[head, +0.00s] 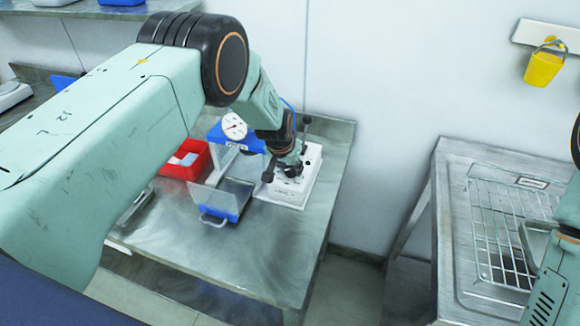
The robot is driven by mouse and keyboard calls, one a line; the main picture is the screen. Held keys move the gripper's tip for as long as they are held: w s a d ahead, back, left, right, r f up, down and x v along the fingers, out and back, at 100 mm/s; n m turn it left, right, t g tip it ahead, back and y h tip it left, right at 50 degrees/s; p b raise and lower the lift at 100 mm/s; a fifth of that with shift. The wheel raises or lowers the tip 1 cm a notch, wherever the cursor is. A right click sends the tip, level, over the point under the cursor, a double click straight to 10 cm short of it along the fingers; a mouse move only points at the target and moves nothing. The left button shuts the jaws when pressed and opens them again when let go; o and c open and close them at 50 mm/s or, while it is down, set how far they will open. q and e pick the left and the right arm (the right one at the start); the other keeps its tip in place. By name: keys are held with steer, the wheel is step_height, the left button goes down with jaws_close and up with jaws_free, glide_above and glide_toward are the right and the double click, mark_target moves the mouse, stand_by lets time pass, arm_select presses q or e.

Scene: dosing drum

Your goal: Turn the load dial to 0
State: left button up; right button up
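My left gripper (287,171) is at the top of a white box-shaped unit (290,193) on the steel table, its dark fingers pointing down. The fingers are small and partly hidden, so I cannot tell whether they are open or shut, or whether they touch a knob. A round white gauge face (234,126) with a thin pointer stands just left of my wrist, above a blue part; its markings are too small to read. I cannot make out a dial under the gripper. My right arm shows at the right edge; its gripper is out of view.
A blue tray with a clear cover (227,203) and a red bin (186,160) stand left of the white unit on the steel table (262,255). Its front is clear. At right, a wire rack (500,235) lies on another bench; a yellow cup (543,67) hangs on the wall.

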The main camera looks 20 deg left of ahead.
arm_select(q)
steer(key=c, duration=0.6)
steer(key=shift+o, duration=0.2)
